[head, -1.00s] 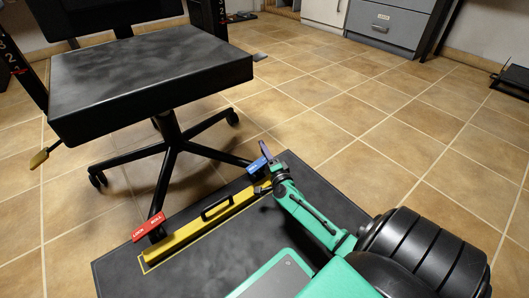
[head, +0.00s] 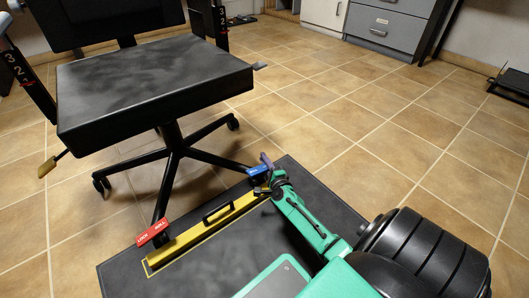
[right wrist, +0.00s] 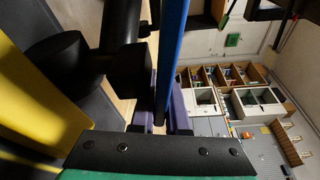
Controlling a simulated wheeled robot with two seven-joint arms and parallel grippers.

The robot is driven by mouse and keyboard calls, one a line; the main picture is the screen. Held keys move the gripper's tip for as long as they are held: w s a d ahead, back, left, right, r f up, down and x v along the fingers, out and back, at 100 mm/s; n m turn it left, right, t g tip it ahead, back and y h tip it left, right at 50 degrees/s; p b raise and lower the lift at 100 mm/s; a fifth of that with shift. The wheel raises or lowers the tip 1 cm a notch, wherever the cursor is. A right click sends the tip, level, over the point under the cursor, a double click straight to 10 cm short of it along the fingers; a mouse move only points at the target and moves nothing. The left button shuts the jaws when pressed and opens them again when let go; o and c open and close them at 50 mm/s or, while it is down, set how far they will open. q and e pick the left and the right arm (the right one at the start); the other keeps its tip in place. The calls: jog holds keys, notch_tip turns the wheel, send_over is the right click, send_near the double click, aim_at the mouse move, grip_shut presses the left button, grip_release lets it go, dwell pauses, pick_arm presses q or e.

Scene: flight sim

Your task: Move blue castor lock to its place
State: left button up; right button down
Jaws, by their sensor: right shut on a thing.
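The blue castor lock (head: 257,170) is at the far end of the yellow bar (head: 190,240), by the end of a chair leg. My right gripper (head: 266,180) has purple fingers and is shut on the blue lock. In the right wrist view the lock shows as a narrow blue plate (right wrist: 172,55) between the purple fingers (right wrist: 168,112). Whether the lock touches the castor is hidden. A red castor lock (head: 153,231) marked LOCK and ROLL sits over another chair leg's end, at the bar's near end. My left gripper is out of view.
The black office chair (head: 155,95) stands behind the bar, its seat overhanging the legs. The bar, with a black handle (head: 217,212), lies on a dark mat (head: 225,265). The tiled floor at right is clear. Grey drawers (head: 385,28) stand at the back.

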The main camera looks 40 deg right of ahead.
jog(key=c, duration=0.9)
grip_release()
jog(key=p+v, duration=0.4)
jog(key=v, duration=1)
jog(key=shift+s, duration=0.3)
